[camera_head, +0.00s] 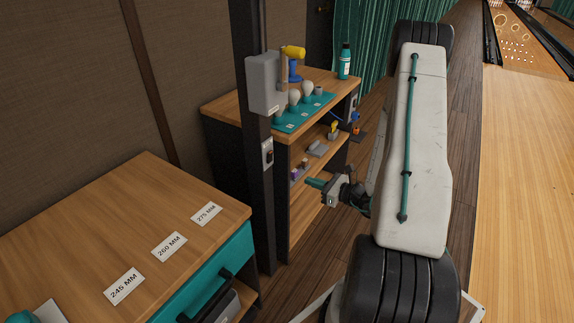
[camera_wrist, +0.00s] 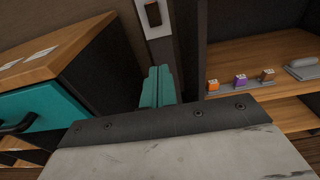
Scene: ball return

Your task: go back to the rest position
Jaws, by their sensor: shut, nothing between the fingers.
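My gripper (camera_head: 315,183) is in the middle of the head view, in front of the open shelf unit, with its teal fingers pointing left. In the wrist view the teal fingers (camera_wrist: 157,87) are together with nothing between them. They point toward the dark post (camera_wrist: 172,60) and appear apart from it. My white arm link stretches down the right half of the head view.
A wooden cabinet (camera_head: 90,240) with size labels and a teal drawer (camera_head: 205,285) stands at the left. The shelf unit (camera_head: 225,108) holds a teal mat (camera_head: 290,127) with several items and a bottle (camera_head: 344,62). Small coloured blocks (camera_wrist: 240,80) sit on its shelf. Bowling lanes lie right.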

